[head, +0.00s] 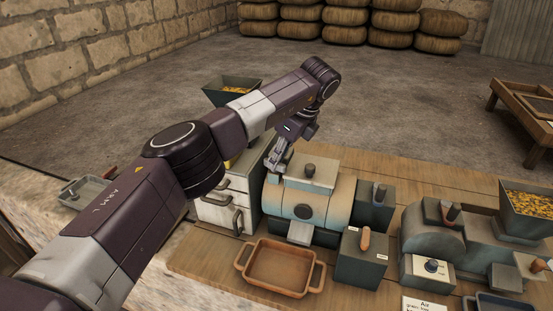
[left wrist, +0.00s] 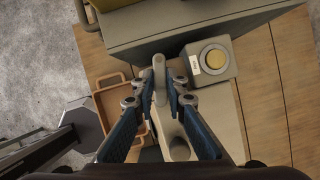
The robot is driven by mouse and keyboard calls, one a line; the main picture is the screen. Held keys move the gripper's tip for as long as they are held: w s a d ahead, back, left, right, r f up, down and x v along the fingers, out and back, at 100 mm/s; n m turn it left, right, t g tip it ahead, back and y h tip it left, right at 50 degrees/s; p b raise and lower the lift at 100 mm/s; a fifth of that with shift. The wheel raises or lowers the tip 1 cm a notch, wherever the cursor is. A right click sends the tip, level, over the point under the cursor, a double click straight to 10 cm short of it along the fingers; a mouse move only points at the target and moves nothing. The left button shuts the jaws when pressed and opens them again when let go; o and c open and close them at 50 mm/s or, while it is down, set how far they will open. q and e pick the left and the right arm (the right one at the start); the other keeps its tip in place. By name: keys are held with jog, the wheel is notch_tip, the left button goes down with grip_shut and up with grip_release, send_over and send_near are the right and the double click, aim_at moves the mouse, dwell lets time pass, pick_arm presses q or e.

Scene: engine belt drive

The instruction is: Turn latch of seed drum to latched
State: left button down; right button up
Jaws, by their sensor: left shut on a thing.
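A pale blue-grey drum machine (head: 342,203) with a knobbed lid stands on the wooden bench, mid-picture in the head view. My left gripper (head: 276,158) is at the drum's upper left end, pointing down. In the left wrist view its two fingers (left wrist: 160,88) are closed on the sides of a grey lever with a rounded end (left wrist: 160,72), which I take as the latch. Below the fingers is a pale body with a round post (left wrist: 179,149). In the head view the lever is too small to tell its angle. My right gripper is not in view.
A terracotta tray (head: 249,282) lies in front of the drum. A grey box with a wooden-handled lever (head: 365,240) stands right of it. Further right is a second drum machine (head: 431,240) with a seed-filled hopper (head: 528,222). A pale drawer cabinet (head: 217,213) is close on the left.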

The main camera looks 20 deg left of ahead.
pick_arm(q)
jog(key=shift+w+r+n+g+p, duration=0.1)
jog(key=shift+r+n+g+p, duration=0.15)
jog(key=shift+n+p, duration=0.55)
jog(key=shift+f+n+g+p, duration=0.15)
jog(key=shift+n+g+p, duration=0.15)
jog(key=shift+n, duration=0.3)
jog(key=c, duration=1.9)
grip_release()
jog(key=shift+c, duration=0.2)
jog(key=shift+f, duration=0.1)
